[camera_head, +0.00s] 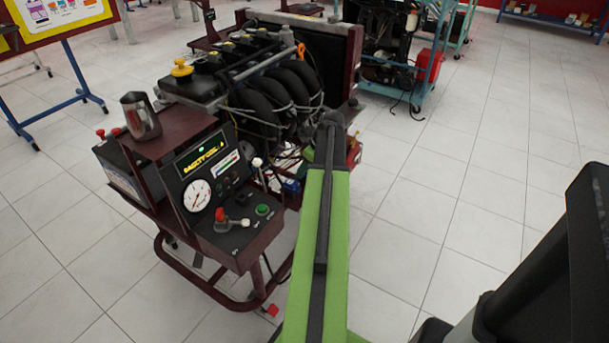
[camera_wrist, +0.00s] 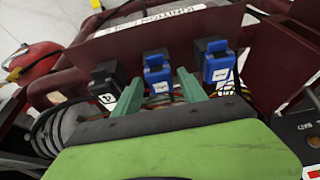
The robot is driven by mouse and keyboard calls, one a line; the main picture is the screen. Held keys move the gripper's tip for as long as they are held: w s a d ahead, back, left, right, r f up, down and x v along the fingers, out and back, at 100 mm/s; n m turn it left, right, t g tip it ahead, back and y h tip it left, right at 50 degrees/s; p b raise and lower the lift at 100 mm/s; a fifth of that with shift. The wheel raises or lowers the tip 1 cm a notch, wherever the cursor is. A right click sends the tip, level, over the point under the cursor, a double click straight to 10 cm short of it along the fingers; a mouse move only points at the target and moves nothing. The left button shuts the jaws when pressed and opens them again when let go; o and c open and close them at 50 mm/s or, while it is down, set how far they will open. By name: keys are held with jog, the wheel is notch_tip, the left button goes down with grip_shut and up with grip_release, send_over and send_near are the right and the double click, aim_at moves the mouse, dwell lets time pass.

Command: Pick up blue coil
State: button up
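In the wrist view, a blue coil (camera_wrist: 157,76) with a dark top and a white label stands in the middle. A second blue coil (camera_wrist: 218,65) stands to its right, and a black coil (camera_wrist: 106,82) to its left. My gripper (camera_wrist: 159,84) is open, with its two green fingers apart. The fingers appear on either side of the middle blue coil; I cannot tell how far they are from it or whether they touch.
The trainer's control panel (camera_head: 225,190) and a metal jug (camera_head: 140,116) are left of my arm. A dark red plate (camera_wrist: 160,38) stands behind the coils, with wires around them. Another trainer on a teal cart (camera_head: 415,85) stands behind.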

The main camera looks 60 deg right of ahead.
grip_shut()
jog(key=shift+r+p, duration=0.5)
notch_tip(320, 180, up, 4)
jog(key=p, duration=0.4)
jog(key=s+d+r+p, duration=0.4)
jog(key=s+r+p, duration=0.2)
jog(key=s, duration=0.4)
jog(key=shift+s+d, duration=0.35)
jog(key=shift+d, duration=0.05)
